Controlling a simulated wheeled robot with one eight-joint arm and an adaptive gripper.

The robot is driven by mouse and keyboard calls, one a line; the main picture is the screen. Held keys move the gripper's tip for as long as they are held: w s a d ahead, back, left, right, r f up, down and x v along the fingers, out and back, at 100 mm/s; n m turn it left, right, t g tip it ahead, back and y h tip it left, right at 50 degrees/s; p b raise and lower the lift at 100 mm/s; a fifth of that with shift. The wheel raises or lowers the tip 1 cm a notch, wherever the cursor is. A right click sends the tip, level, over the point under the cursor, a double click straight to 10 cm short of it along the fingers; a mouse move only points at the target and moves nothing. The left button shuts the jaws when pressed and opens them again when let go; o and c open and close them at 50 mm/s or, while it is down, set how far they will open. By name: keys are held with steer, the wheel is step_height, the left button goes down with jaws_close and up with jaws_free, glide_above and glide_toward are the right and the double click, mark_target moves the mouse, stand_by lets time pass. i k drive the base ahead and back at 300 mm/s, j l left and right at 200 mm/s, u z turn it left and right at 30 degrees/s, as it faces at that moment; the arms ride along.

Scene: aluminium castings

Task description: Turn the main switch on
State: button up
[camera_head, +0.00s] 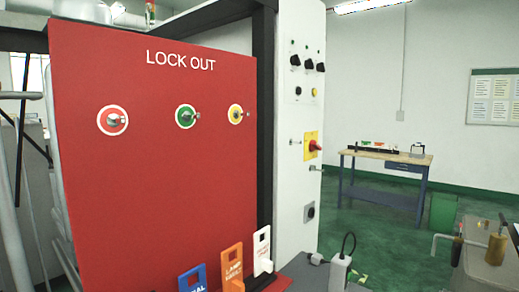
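The main switch (311,146) appears to be the red rotary handle on a yellow plate, mounted on the side of a white cabinet (290,205). I see it at a steep angle, and its handle sticks out to the right. I cannot tell from this view whether it is on or off. A small metal piece sticks out from the cabinet left of the plate, and another sits just below it. My gripper is not in view, and nothing is seen touching the switch.
A red LOCK OUT board (150,190) fills the left. Blue, orange (232,266) and white tags stand below it. A grey surface with a white object (340,270) lies in front of the cabinet. Right are a workbench (385,158) and a table with yellow-handled items (496,248).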

mark_target(313, 145)
steer(key=u, duration=0.15)
steer(key=i+l+u, duration=0.25)
steer(key=l, duration=0.35)
steer(key=i+l+u, duration=0.1)
steer(key=i+l, duration=0.15)
steer(key=i+l+u, duration=0.15)
steer(key=l, duration=0.3)
